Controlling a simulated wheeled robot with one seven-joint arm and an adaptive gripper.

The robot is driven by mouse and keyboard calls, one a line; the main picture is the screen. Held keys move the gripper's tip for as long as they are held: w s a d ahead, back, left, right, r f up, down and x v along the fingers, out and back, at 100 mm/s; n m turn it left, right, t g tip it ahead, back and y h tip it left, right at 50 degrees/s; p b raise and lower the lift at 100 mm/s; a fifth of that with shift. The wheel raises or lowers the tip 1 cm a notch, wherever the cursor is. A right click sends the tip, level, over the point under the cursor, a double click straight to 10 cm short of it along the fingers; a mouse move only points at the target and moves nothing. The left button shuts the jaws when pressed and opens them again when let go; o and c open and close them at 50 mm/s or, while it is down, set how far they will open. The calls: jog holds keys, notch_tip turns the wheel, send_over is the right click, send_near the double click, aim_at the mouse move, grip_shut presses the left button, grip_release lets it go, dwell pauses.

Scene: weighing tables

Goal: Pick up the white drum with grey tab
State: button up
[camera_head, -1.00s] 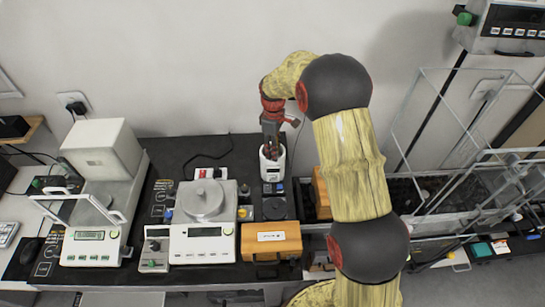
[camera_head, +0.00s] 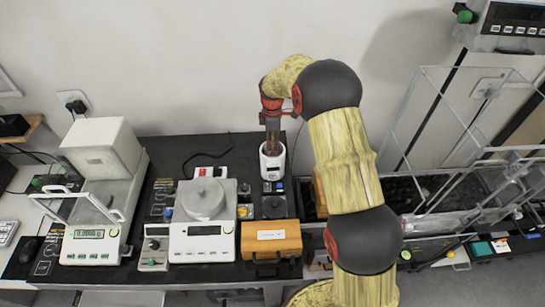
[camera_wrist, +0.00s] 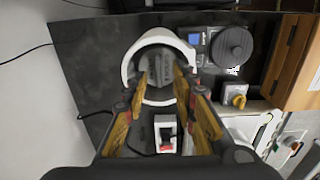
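The white drum (camera_head: 271,173) stands upright at the back of the black table, right of the middle balance. The wrist view looks down at its white curved wall (camera_wrist: 130,62), with the grey tab (camera_wrist: 160,72) inside. My gripper (camera_wrist: 163,78) points down into the drum's top, one finger on each side of the grey tab. The drum still rests at table height. The fingers partly hide the drum's near side and the tips' exact contact.
A balance with a grey pot (camera_head: 203,200) stands left of the drum. A small dark device with a round knob (camera_head: 274,207) and an orange-brown box (camera_head: 271,239) are in front. A boxed balance (camera_head: 95,219) is far left. A clear-walled enclosure (camera_head: 470,170) is right.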

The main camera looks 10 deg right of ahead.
notch_tip(320, 180, down, 3)
jog(key=shift+w+r, duration=0.1)
jog(key=c, duration=0.4)
grip_shut()
